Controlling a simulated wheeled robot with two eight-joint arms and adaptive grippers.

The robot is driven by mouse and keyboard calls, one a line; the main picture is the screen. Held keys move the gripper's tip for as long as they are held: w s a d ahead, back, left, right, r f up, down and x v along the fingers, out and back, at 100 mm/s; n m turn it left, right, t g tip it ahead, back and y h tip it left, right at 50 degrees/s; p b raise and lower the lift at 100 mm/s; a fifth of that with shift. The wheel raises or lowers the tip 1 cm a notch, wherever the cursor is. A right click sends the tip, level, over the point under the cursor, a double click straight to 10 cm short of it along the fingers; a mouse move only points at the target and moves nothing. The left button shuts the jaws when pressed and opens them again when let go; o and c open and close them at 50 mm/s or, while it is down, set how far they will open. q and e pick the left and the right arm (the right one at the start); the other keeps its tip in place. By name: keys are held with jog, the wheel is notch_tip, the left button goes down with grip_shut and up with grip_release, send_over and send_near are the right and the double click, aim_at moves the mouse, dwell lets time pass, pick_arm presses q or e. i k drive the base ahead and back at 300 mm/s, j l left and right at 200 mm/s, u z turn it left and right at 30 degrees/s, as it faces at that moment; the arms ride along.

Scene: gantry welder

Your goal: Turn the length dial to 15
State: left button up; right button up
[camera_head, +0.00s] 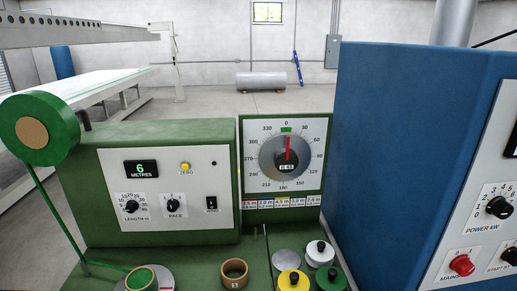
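The length dial (131,207) is a small black knob on the white panel (220,165) of a green machine, at the left. Its scale of numbers runs around the knob, with 15 at the upper left. The white pointer mark is too small to read for sure. The label below reads LENGTH. A display (141,169) above it shows 6 METRES. Neither of my grippers is in view, and nothing touches the dial.
Beside the length dial are a PACE knob (174,205), a yellow ZERO button (185,166) and a black WIND switch (211,203). A round gauge (284,158) stands to the right. A large blue cabinet (410,165) blocks the right side. Rings and weighted pots (294,281) stand in front.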

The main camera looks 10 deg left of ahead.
aim_at(131, 206)
jog(key=u, duration=1.35)
